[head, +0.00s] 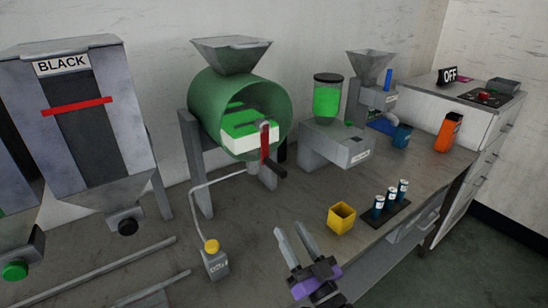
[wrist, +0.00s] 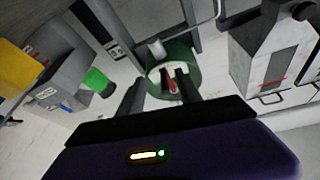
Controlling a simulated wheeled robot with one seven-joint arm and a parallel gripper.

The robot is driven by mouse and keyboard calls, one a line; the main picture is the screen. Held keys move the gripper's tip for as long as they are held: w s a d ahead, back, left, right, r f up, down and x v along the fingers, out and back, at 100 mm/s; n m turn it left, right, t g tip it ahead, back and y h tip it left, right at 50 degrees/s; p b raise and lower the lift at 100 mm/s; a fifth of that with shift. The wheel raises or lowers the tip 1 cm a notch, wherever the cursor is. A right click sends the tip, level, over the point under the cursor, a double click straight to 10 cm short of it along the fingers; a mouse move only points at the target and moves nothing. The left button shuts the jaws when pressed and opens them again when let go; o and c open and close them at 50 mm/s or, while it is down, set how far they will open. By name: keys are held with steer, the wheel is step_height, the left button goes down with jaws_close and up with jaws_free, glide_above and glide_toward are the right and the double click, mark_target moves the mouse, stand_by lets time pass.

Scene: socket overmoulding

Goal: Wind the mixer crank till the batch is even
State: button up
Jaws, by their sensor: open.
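The mixer is a green drum (head: 205,103) on a grey stand with a grey hopper (head: 231,54) above it. Green and white material (head: 233,143) shows inside its open front, in separate patches. The crank, a red arm (head: 265,143) with a dark handle (head: 274,170), is at the drum's front and hangs downward. My gripper (head: 294,246) is open and empty, in front of the mixer and apart from the crank. In the wrist view the drum (wrist: 187,77) and red crank arm (wrist: 172,86) appear beyond and between my fingers (wrist: 158,92).
A BLACK hopper (head: 80,120) stands left. A yellow cup (head: 341,218) and several small vials (head: 391,199) stand right of my gripper. A green-filled jar machine (head: 328,100) is behind. Bare bench lies before the mixer.

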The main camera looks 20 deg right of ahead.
steer(key=p, duration=0.3)
glide_toward(274, 168)
steer(key=w, duration=0.4)
steer(key=shift+n+y, duration=0.4)
steer(key=shift+b+x, duration=0.55)
steer(key=shift+x, duration=3.05)
steer(key=shift+d, duration=0.2)
jaws_close()
